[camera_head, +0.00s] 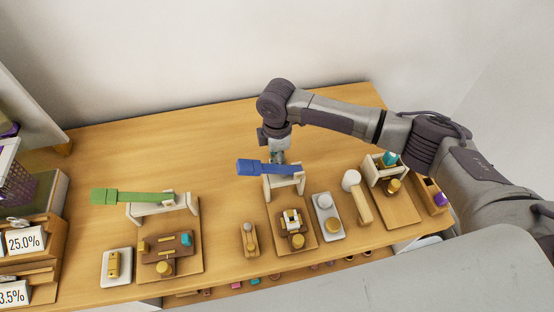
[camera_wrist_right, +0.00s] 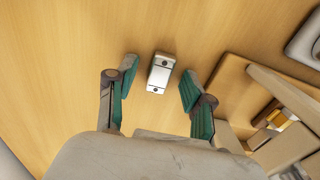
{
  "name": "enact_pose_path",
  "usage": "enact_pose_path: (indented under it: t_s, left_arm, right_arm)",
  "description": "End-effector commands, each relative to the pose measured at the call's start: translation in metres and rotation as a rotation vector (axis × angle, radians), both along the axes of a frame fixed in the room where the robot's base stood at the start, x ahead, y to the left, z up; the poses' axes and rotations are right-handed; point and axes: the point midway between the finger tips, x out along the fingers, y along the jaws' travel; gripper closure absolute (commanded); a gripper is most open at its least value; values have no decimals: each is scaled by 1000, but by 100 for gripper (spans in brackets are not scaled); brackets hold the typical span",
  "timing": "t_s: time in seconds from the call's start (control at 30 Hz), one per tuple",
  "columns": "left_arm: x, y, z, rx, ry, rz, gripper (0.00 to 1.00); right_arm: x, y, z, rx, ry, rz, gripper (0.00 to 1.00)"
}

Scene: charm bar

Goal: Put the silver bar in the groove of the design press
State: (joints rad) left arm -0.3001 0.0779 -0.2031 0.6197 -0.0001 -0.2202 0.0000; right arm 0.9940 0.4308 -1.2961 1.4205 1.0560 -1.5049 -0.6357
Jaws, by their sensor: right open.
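The silver bar (camera_wrist_right: 160,73) lies flat on the table in the right wrist view, a small metallic block with dark round spots. My right gripper (camera_wrist_right: 155,88) is open, its two teal-padded fingers on either side of the bar and apart from it. In the head view my right gripper (camera_head: 278,156) points down just behind the press with the blue lever (camera_head: 270,168), which partly covers it; the bar does not show there. Another press has a green lever (camera_head: 133,197). I cannot tell which press is the design press. My left gripper is out of view.
A white press frame (camera_wrist_right: 285,92) on a wooden base stands close to the right of my right gripper. A third press (camera_head: 398,210) stands at the right. Small trays and a mallet (camera_head: 357,197) line the front. The table's back left is clear.

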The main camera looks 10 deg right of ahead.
Motion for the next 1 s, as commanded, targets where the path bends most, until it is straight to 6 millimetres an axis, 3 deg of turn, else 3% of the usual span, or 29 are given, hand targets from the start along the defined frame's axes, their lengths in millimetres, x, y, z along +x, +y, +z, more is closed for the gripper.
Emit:
enact_pose_path:
  t_s: [0.07, 0.37, 0.73, 1.0]
  left_arm:
    - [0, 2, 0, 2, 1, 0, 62]
    - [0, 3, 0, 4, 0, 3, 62]
    - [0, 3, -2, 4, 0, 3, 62]
    - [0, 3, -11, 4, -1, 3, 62]
  right_arm:
    - [0, 0, 0, 0, 0, 0, 50]
    - [0, 0, 1, 0, 0, 0, 100]
    - [1, 0, 9, 1, -3, 0, 100]
    - [1, 1, 60, 2, -5, 1, 100]
